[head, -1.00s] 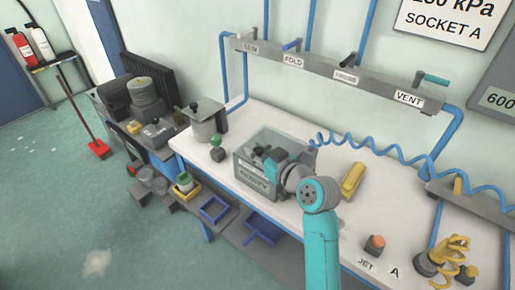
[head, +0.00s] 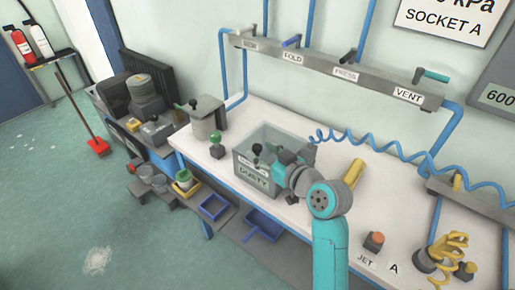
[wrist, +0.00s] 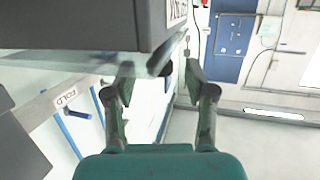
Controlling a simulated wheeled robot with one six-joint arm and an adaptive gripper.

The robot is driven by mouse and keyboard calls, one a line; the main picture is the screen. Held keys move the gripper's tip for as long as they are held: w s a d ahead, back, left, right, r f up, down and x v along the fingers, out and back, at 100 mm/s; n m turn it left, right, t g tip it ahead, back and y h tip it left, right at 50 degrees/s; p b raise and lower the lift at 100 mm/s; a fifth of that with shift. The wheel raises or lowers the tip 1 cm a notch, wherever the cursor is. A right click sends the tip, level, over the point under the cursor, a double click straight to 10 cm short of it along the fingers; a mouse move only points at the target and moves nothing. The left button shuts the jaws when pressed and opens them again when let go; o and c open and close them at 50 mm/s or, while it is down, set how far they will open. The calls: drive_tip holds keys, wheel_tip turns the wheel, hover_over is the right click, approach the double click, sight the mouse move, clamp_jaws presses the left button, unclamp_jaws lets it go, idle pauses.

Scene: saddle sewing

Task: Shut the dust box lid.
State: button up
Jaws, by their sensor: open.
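The grey dust box (head: 254,177) stands on the bench with a label on its front and its top open to view. A dark round knob (head: 257,149) shows at its front rim; I cannot tell whether it belongs to the lid. My gripper (wrist: 160,78) is open and empty, its two fingers spread. In the wrist view, a dark grey body (wrist: 75,28), likely the box, fills the upper left, close to the fingers. A dark knob or lever (wrist: 167,68) shows between the fingertips; I cannot tell if they touch. The lid itself is not clear.
A coiled blue hose (head: 385,153) hangs behind. Blue trays (head: 214,208) sit below.

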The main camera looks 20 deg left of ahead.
drive_tip(key=v, duration=0.9)
